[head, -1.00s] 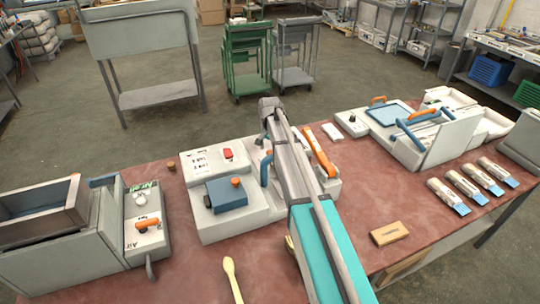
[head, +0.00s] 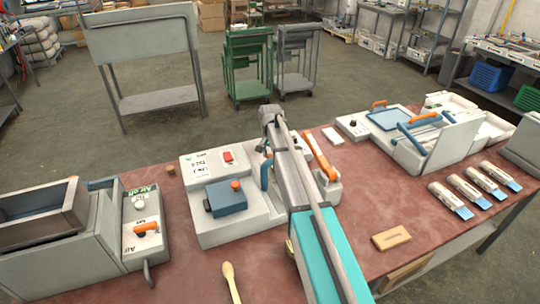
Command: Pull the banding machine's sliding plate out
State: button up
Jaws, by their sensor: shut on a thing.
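The banding machine cannot be named for sure; no sliding plate shows clearly. My arm reaches over a pale machine (head: 240,218) with a blue box (head: 226,197) and a red switch (head: 228,157). An upright blue handle (head: 265,172) stands close beside my arm's left side. An orange bar (head: 318,156) slants along its right side, above a pale block. My wrist is at the far end of the arm, over the back of this machine. My gripper's fingers are hidden by my arm, as is whatever they touch.
A wooden spoon (head: 230,280) and a small wooden block (head: 391,237) lie on the red tabletop (head: 180,275). A grey machine (head: 70,240) stands at left.

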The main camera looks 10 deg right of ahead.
grip_shut()
jog(key=w+a, duration=0.1)
jog(key=w, duration=0.4)
jog(key=w+a, duration=0.1)
jog(key=w, duration=0.4)
jog(key=w+a, duration=0.1)
jog(key=w, duration=0.5)
jog(key=shift+w+a, duration=0.1)
jog(key=o, duration=0.8)
grip_release()
jog(key=shift+w, duration=0.1)
